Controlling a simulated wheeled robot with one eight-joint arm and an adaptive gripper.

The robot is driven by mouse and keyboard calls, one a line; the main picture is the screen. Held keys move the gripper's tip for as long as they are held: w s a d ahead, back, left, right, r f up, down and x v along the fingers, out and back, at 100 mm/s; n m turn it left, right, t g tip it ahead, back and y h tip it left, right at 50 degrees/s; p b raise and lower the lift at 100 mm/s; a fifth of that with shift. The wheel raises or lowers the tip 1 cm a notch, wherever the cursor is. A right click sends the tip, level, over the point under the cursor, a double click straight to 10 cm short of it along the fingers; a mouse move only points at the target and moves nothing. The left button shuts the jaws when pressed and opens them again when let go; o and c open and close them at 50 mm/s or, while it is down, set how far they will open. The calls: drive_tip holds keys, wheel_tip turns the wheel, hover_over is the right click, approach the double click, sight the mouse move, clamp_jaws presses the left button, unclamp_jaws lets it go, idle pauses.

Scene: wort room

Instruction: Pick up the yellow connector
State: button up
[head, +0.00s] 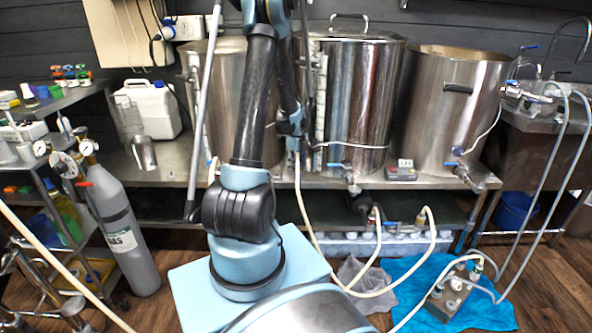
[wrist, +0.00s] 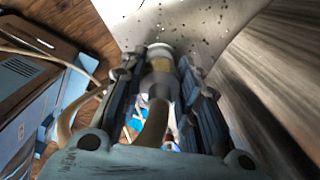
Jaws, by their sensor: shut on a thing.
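My gripper (wrist: 160,85) is shut on a hose connector (wrist: 160,68) in the wrist view. The connector has a pale cylindrical body with a dull yellow part, and sits between the two dark fingers. A cream hose (wrist: 152,125) runs from it toward the camera. In the head view my gripper (head: 292,128) is in front of the middle steel kettle, and the cream hose (head: 299,190) hangs below it toward the floor. The connector itself is hard to make out there.
Steel kettles (head: 362,100) stand on a metal bench (head: 330,182) with valves along its front. Other hose ends (head: 425,212) sit below. A pump (head: 452,292) rests on a blue cloth (head: 405,270). A gas cylinder (head: 122,235) stands at left.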

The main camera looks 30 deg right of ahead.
drive_tip(key=shift+a+r, duration=0.2)
drive_tip(key=shift+r, duration=0.15)
wheel_tip(320, 180, up, 6)
drive_tip(key=shift+a+r, duration=0.15)
drive_tip(key=shift+r, duration=0.05)
drive_tip(key=s+a, duration=0.2)
drive_tip(key=a, duration=0.7)
drive_tip(key=s+a, duration=0.2)
drive_tip(key=a, duration=0.7)
drive_tip(key=shift+s+a, duration=0.3)
drive_tip(key=shift+a, duration=0.05)
drive_tip(key=shift+r, duration=2.15)
